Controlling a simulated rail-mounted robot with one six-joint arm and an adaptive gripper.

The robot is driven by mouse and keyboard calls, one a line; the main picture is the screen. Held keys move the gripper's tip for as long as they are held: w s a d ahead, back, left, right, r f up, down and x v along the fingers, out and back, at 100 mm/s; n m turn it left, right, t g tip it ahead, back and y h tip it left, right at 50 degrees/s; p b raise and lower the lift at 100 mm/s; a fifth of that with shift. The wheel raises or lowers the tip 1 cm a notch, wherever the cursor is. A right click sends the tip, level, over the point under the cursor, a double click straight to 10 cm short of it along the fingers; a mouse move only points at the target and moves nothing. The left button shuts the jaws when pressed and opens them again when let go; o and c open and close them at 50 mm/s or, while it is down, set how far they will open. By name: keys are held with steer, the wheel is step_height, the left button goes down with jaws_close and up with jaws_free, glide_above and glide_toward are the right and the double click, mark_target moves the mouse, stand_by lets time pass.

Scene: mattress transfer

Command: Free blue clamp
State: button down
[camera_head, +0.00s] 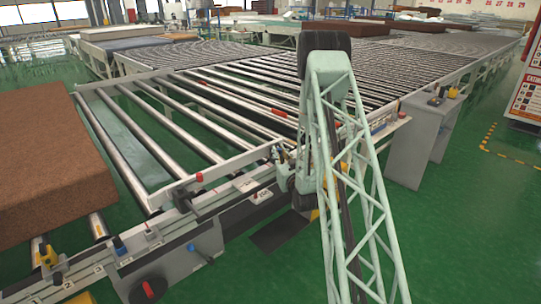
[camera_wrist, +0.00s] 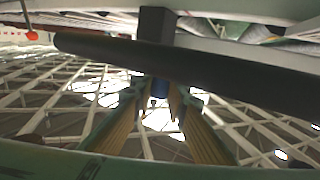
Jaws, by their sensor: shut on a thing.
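A blue piece (camera_wrist: 159,88), which looks like the handle of the blue clamp, is between the fingertips of my gripper (camera_wrist: 159,97) in the wrist view. The two yellow-green fingers are shut on it from both sides, below a long dark bar. The clamp's body is hidden. In the head view my lattice arm covers much of this spot, and a small dark-blue part (camera_head: 279,152) shows by the conveyor's front rail. Two other blue handles show on the front rail, one at the left (camera_head: 118,244) and one lower down (camera_head: 194,248).
A roller conveyor (camera_head: 222,112) fills the middle. A brown mattress (camera_head: 45,165) lies on rollers at the left. A grey cabinet (camera_head: 415,150) stands right of my arm. In the wrist view a red knob (camera_wrist: 32,35) hangs at upper left. Green floor is open at the right.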

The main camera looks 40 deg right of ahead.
steer(key=shift+a, duration=0.1)
stand_by(0.4)
steer(key=c, duration=2.6)
jaws_free()
steer(key=shift+o, duration=0.2)
steer(key=shift+s, duration=0.1)
steer(key=v, duration=0.9)
steer(key=shift+s+a, duration=0.25)
steer(key=shift+s, duration=0.1)
steer(key=shift+v, duration=0.95)
steer(key=shift+a, duration=0.1)
steer(key=shift+c, duration=0.8)
